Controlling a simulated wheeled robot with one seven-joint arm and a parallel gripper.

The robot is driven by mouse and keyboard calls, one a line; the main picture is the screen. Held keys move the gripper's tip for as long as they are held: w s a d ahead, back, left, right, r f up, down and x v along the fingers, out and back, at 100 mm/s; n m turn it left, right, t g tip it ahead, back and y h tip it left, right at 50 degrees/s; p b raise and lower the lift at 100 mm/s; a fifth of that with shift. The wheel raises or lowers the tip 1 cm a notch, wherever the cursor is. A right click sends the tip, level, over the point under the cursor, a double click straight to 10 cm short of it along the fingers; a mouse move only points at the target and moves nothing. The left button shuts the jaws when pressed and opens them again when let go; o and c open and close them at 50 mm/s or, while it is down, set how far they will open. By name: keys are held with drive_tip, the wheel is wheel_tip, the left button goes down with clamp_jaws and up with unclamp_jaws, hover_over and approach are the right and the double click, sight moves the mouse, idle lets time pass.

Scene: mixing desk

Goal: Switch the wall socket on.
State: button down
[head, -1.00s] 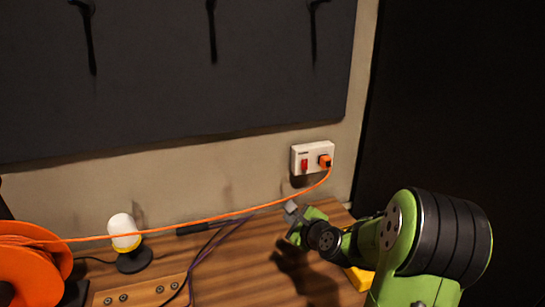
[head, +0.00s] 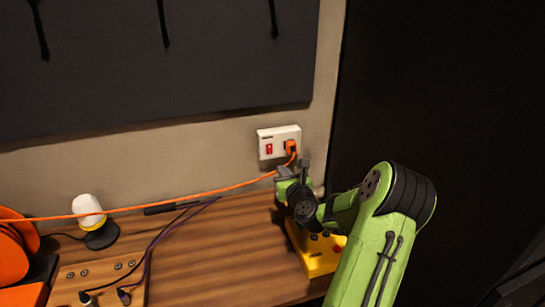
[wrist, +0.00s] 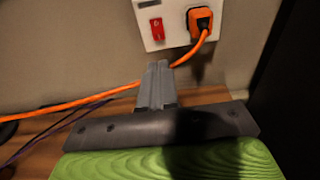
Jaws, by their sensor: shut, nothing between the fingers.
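The white wall socket (head: 279,141) is on the wall above the back right of the desk. Its red switch (head: 269,149) is on the left of its face, and an orange plug (head: 291,147) sits in it on the right. The wrist view also shows the red switch (wrist: 156,29) and the orange plug (wrist: 201,20). My gripper (head: 294,167) is just below the socket, shut and empty. In the wrist view my gripper's fingertips (wrist: 158,68) are together, below the switch and apart from it. I cannot tell whether the switch is on.
An orange cable (head: 150,207) runs left from the plug, close by my gripper, to an orange reel (head: 12,260). A yellow box (head: 318,254) stands on the desk (head: 200,260) below my arm. A small white lamp (head: 88,208) stands at the left.

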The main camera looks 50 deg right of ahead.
sight(270, 153)
drive_tip(key=x, duration=1.1)
